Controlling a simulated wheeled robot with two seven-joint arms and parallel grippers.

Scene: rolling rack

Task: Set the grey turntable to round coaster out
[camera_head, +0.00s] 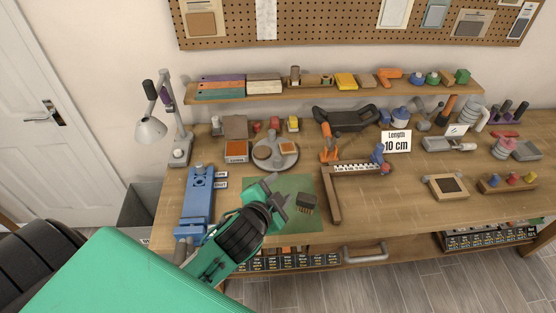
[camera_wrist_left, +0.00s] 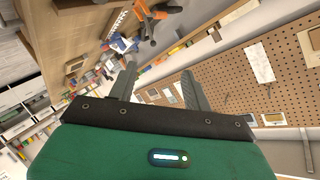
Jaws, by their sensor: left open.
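The grey turntable (camera_head: 278,167) is a round disc on the workbench, left of its middle. On it are a round brown coaster (camera_head: 263,153) at its left side and a square orange-and-white piece (camera_head: 287,147) at its right side. My left gripper (camera_head: 279,192) is open and empty over the green mat, nearer the front than the turntable and apart from it. In the left wrist view its two fingers (camera_wrist_left: 159,76) are spread with nothing between them. The turntable cannot be made out there. My right gripper is not in view.
A green mat (camera_head: 305,223) carries a small dark block (camera_head: 306,202). A blue fixture (camera_head: 197,200) with small labels stands to the left. An orange-topped box (camera_head: 236,151) sits left of the turntable. A desk lamp (camera_head: 152,128) stands at the left. A brown L-shaped square (camera_head: 331,195) lies right of the mat.

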